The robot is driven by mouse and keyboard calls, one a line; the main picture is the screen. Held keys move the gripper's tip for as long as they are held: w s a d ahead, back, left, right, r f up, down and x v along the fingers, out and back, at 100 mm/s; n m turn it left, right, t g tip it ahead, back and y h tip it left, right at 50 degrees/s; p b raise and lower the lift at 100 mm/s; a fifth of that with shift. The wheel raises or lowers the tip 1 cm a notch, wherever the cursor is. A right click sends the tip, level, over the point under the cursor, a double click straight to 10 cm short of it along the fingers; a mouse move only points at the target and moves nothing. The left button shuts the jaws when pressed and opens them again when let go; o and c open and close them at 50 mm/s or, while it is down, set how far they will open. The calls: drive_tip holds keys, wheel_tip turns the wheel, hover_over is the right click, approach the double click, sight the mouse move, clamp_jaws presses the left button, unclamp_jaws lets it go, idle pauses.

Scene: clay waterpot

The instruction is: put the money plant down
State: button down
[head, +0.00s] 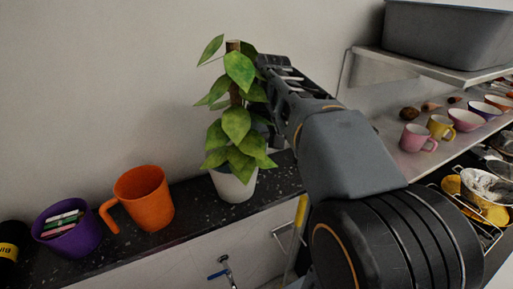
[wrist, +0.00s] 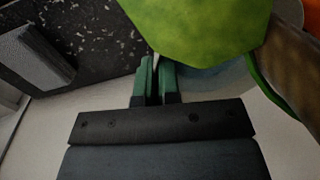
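The money plant (head: 236,125) has broad green leaves on a brown stake in a white pot (head: 235,186). It is upright at the dark speckled counter (head: 190,212); I cannot tell whether the pot's base touches it. My gripper reaches down from the upper right behind the leaves, which hide its fingertips in the head view. In the wrist view my gripper's green fingertips (wrist: 156,82) are close together with a narrow gap at the pot's rim, and appear shut on it. A large leaf (wrist: 200,25) hides part of the pot.
An orange mug (head: 143,198) and a purple cup (head: 68,226) holding coloured sticks stand left of the plant. A black can (head: 10,250) is at the far left. At right are a shelf of cups (head: 418,138), a grey bin (head: 445,38) and a dish rack (head: 480,195).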

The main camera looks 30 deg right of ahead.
drive_tip(key=c, duration=1.7)
unclamp_jaws()
drive_tip(key=shift+f, duration=0.15)
drive_tip(key=shift+c, duration=0.2)
drive_tip(key=o, duration=0.4)
wheel_tip(320, 180, up, 12)
drive_tip(key=d+p, duration=0.1)
drive_tip(key=shift+d, duration=0.4)
drive_tip(key=shift+s, duration=0.15)
